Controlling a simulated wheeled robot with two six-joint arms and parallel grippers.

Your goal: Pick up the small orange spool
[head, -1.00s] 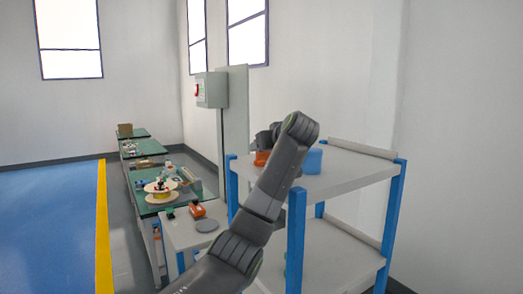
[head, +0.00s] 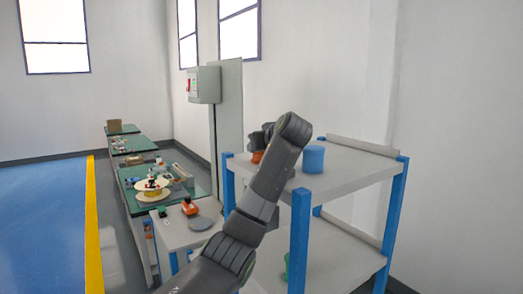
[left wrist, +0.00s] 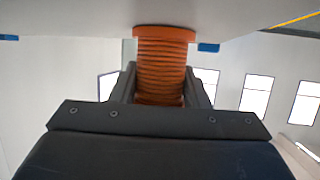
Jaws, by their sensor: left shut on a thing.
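The small orange spool (left wrist: 160,68) sits between the fingers of my left gripper (left wrist: 160,90) in the left wrist view. The gripper is shut on its ribbed body. Its flange shows beyond the fingers, close to the white shelf surface; whether it touches the shelf I cannot tell. In the head view, only a bit of the orange spool (head: 257,157) shows beside my left gripper (head: 262,141), over the top shelf. My arm hides much of that area. My right gripper is not in view.
A blue spool (head: 313,158) stands on the top shelf (head: 345,172), right of my arm. A green thing (head: 287,265) shows on the lower shelf. Blue posts (head: 299,240) hold up the rack. Workbenches (head: 135,178) with parts stand to the left.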

